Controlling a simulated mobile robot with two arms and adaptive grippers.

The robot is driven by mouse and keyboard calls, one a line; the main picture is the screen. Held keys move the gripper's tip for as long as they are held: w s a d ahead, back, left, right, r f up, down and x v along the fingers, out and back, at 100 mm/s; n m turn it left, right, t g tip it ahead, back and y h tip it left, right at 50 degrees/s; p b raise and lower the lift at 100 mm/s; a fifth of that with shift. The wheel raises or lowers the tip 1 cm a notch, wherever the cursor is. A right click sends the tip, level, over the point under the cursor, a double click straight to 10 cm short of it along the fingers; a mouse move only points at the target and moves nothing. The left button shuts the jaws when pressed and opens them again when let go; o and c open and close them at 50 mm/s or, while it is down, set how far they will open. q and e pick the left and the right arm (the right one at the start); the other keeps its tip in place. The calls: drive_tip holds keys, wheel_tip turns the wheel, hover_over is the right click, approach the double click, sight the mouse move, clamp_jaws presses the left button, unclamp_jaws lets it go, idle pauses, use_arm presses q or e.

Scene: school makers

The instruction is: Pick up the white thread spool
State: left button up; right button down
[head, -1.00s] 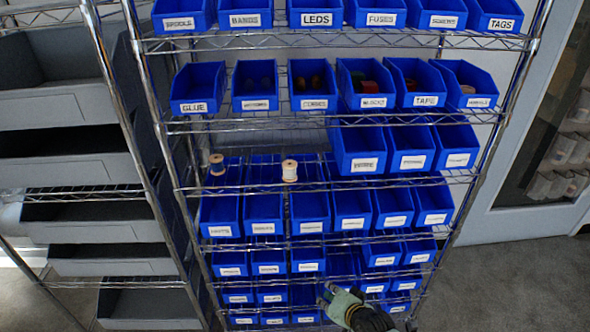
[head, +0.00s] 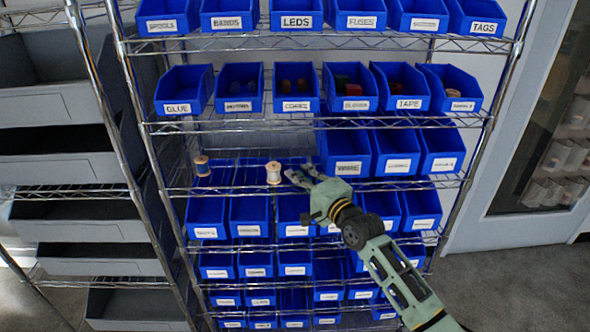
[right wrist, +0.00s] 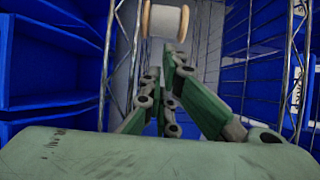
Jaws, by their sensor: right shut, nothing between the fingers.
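The white thread spool (head: 274,174) stands upright on the wire shelf in the head view, in the gap left of the blue bins on that level. In the right wrist view the spool (right wrist: 164,22), with pale wooden ends, shows at the top, beyond the fingers. My right gripper (head: 302,176) is just right of the spool in the head view, shut and empty, its fingertips pointing left. The fingers also show in the right wrist view (right wrist: 170,68), close together below the spool. I cannot tell if they touch it. My left gripper is not in view.
Blue bins (head: 349,168) stand right of the gap, with more rows above and below. A metal shelf post (head: 128,120) rises at left, beside grey bins (head: 60,104).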

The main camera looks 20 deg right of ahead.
sight(274, 173)
drive_tip(key=shift+x, duration=1.55)
drive_tip(key=shift+s+a+r+p, duration=0.15)
drive_tip(key=shift+s+a+p, duration=0.55)
drive_tip(key=shift+p, duration=0.5)
drive_tip(key=shift+s, duration=0.2)
drive_tip(key=shift+f, duration=0.2)
